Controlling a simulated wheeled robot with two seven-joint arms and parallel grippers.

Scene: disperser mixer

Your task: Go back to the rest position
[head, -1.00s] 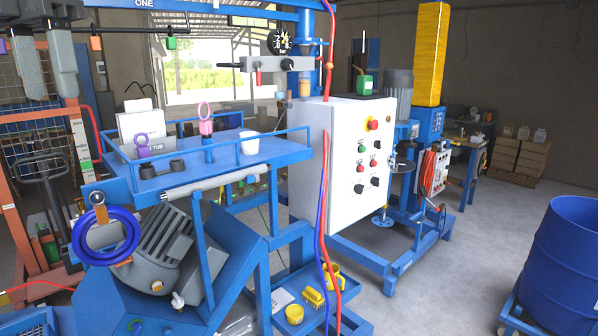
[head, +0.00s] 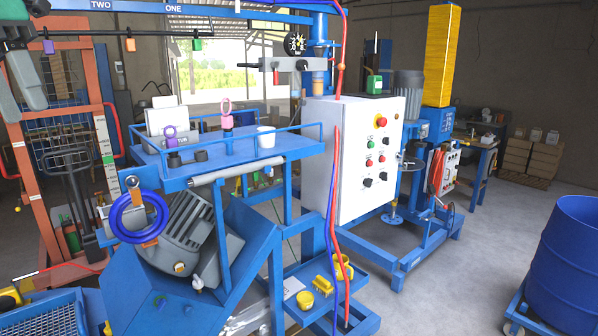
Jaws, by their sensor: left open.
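My left gripper (head: 18,93) is at the upper left of the head view, partly cut off by the left edge. Its two grey fingers point down and stand apart, with nothing between them. It hangs in front of the orange lift frame, clear of the blue mixer machine (head: 245,262). My right gripper is not in view. The mixer's top tray (head: 190,178) holds a white cup (head: 266,137), a pink-handled tool (head: 227,114), a purple-ringed item (head: 170,136) and dark round parts.
A white control cabinet (head: 345,155) stands in the middle with red and blue hoses in front. A blue drum (head: 565,250) is at the right. An overhead rail (head: 200,30) carries coloured tags. A blue crate (head: 45,318) is at the lower left. The floor between cabinet and drum is clear.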

